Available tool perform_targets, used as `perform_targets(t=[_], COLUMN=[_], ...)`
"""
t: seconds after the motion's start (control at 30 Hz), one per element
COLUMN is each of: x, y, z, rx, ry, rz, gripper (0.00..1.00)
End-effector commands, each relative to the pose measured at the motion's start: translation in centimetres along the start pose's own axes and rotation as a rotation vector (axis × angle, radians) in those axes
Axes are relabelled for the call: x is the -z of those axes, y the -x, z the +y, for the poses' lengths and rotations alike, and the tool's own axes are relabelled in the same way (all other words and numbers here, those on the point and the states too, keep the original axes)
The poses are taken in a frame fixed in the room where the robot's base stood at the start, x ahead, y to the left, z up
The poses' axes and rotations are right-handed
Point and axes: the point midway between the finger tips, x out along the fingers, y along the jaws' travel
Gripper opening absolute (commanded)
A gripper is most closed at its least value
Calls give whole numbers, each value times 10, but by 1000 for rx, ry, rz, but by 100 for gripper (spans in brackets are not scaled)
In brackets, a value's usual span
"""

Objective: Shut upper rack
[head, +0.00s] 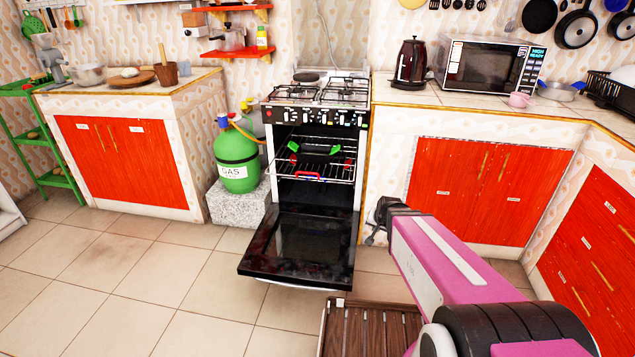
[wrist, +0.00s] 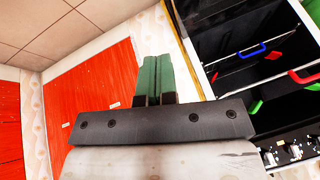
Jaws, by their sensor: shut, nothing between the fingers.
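The black oven (head: 315,130) stands under the hob with its glass door (head: 305,245) lowered open. My gripper (head: 380,214) is shut and empty, right of the open door and apart from the rack. In the wrist view its green fingers (wrist: 153,70) are together, with the oven's handles (wrist: 303,77) to the right.
A green gas bottle (head: 236,160) stands on a stone block left of the oven. Red cupboards (head: 488,185) line the right side, close to my arm. A brown slatted wooden piece (head: 365,330) is below my arm. The tiled floor at left is clear.

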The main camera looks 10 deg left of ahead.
Motion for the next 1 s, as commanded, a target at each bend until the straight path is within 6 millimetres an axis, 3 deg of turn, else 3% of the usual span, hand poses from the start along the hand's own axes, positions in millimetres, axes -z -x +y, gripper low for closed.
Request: perform_targets(t=[0.03, 0.2, 0.5, 0.8, 1.0], x=[9, 32, 50, 35, 20], y=[-18, -52, -85, -93, -90], z=[-20, -79, -171, -230, -242], rx=[40, 206, 556, 941, 1101], ry=[-36, -205, -529, -832, -939], rz=[58, 270, 587, 827, 910], gripper=[0, 0, 0, 0, 0])
